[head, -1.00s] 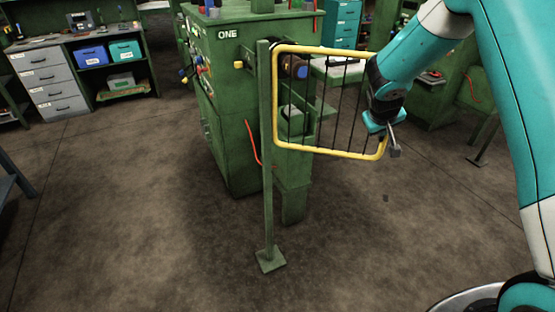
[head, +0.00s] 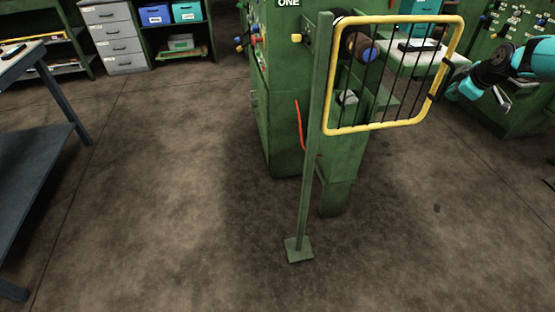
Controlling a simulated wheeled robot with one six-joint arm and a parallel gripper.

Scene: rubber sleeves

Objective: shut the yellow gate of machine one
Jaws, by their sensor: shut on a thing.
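The yellow gate (head: 376,127) is a rounded yellow frame with thin dark upright bars. It hangs from a green post (head: 312,150) in front of the green machine marked ONE (head: 277,110) and stands out to the right of the post. My gripper (head: 449,91) is at the right, free edge of the gate, in the upper right of the head view. It is shut on the gate at that edge. The fingertips are small and dark here, so the exact grip is hard to see.
The post's foot plate (head: 299,249) stands on the floor. A blue-grey table (head: 30,150) is at the left. Drawers (head: 113,38) and a shelf with blue and teal bins stand behind. Another green machine (head: 505,45) is at the right. The floor in front is clear.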

